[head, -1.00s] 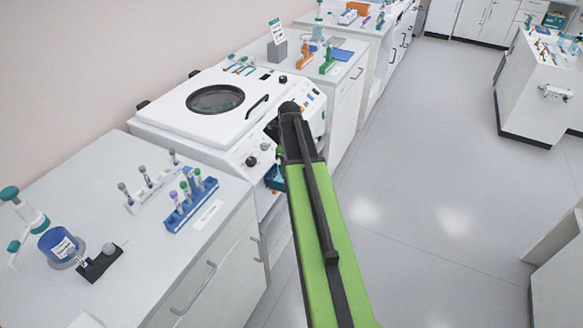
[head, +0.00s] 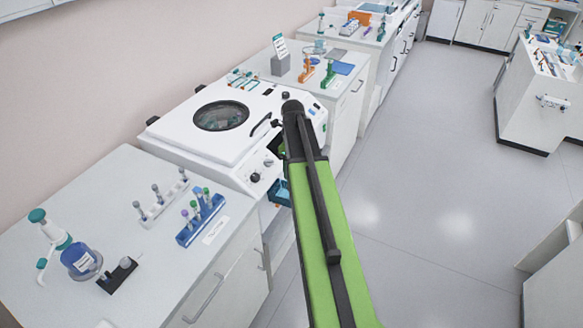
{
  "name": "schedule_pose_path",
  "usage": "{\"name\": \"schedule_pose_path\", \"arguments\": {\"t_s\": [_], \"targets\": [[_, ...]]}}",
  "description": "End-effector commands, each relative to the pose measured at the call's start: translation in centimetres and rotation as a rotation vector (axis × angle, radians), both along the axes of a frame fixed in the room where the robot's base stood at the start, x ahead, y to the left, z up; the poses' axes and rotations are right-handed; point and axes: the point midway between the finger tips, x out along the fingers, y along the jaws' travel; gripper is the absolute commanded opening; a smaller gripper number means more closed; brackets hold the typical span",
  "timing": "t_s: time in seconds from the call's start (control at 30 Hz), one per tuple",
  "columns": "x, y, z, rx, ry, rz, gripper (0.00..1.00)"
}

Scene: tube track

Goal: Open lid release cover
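A white centrifuge-like machine (head: 180,130) stands against the wall at centre left. Its lid, with a round dark window (head: 221,115), looks shut. A dark curved lid handle (head: 263,124) sits at the lid's front edge. The front panel (head: 256,172) has dark knobs on its left part and coloured buttons on its right. My green and black arm reaches up in front of the panel and hides its middle. I cannot make out a release cover there. The fingers of my gripper are hidden behind my arm, close to the machine's front.
A blue tube rack (head: 200,222), a white tube rack (head: 163,202) and a blue-labelled bottle (head: 80,260) stand on the near counter (head: 110,205). More racks stand on the counter beyond. The floor (head: 420,200) to the right is clear.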

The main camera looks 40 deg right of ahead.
Motion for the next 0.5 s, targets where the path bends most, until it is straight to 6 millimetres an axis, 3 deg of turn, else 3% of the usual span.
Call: {"name": "schedule_pose_path", "arguments": {"t_s": [0.03,0.2,0.33,0.5], "targets": [[0.0,0.0,2.4,0.000,0.000,0.000,0.53],[0.0,0.0,6.1,0.000,-0.001,0.001,0.53],[0.0,0.0,7.8,0.000,-0.001,0.001,0.53],[0.0,0.0,7.9,0.000,-0.001,0.001,0.53]]}}
